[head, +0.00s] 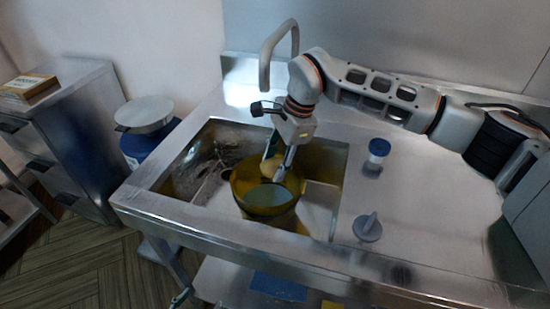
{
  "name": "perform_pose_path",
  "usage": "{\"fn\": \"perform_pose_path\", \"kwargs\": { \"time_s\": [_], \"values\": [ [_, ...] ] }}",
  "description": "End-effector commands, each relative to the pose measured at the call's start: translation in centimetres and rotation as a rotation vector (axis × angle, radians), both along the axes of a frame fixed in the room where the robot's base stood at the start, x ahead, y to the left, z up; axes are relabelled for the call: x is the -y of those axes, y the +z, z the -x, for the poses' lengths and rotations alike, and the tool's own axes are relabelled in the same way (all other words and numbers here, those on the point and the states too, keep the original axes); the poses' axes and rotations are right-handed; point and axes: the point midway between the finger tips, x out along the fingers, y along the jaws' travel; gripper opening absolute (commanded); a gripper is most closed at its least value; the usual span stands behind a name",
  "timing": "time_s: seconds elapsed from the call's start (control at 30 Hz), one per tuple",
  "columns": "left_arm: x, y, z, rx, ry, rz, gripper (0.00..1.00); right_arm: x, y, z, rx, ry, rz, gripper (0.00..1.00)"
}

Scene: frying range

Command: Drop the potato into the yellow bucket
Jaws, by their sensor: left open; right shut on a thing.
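The yellow bucket (238,188) stands upright in the sink, with a pale bluish-grey inside bottom showing. My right gripper (279,167) reaches down over the bucket's back part and is shut on the potato (271,163), a yellowish lump partly hidden by the fingers. The potato is at or just above the level of the bucket's rim; its exact height is hard to tell. My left gripper (181,297) shows only as a small greenish fingertip part at the bottom edge, low in front of the counter and far from the bucket.
The steel sink (320,205) has several thin metal items in its left part. A blue-lidded jar (378,152) and a grey knobbed lid (367,228) stand on the counter right of it. A blue drum (135,147) with a metal lid stands left.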

Motion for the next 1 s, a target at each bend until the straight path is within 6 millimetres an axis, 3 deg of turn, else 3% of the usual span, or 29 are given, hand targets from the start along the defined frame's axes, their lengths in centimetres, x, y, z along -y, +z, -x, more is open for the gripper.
{"fn": "perform_pose_path", "kwargs": {
  "time_s": [0.03, 0.2, 0.57, 0.6, 0.67, 1.0],
  "values": [
    [0.0, -0.9, 0.2, -0.006, 0.000, 0.000, 0.57, -0.1, -1.1, 0.1, -0.004, 0.001, -0.002, 0.16],
    [0.0, -2.2, 0.6, -0.017, 0.000, -0.001, 0.57, -0.1, -2.8, 0.1, -0.004, 0.001, -0.002, 0.16],
    [0.0, -2.4, 0.5, -0.016, 0.000, -0.001, 0.57, 0.0, -3.2, 0.0, 0.001, 0.001, -0.001, 0.15],
    [0.0, -2.3, 0.5, -0.015, -0.001, -0.001, 0.57, 0.0, -3.2, 0.0, 0.001, 0.001, -0.001, 0.41],
    [0.0, -2.3, 0.4, -0.014, -0.001, 0.000, 0.57, 0.0, -3.2, 0.0, 0.001, 0.001, -0.001, 0.57],
    [-0.1, -2.2, 0.4, -0.012, -0.002, -0.003, 0.57, 0.0, -3.2, 0.0, 0.000, 0.000, 0.000, 0.58]
  ]
}}
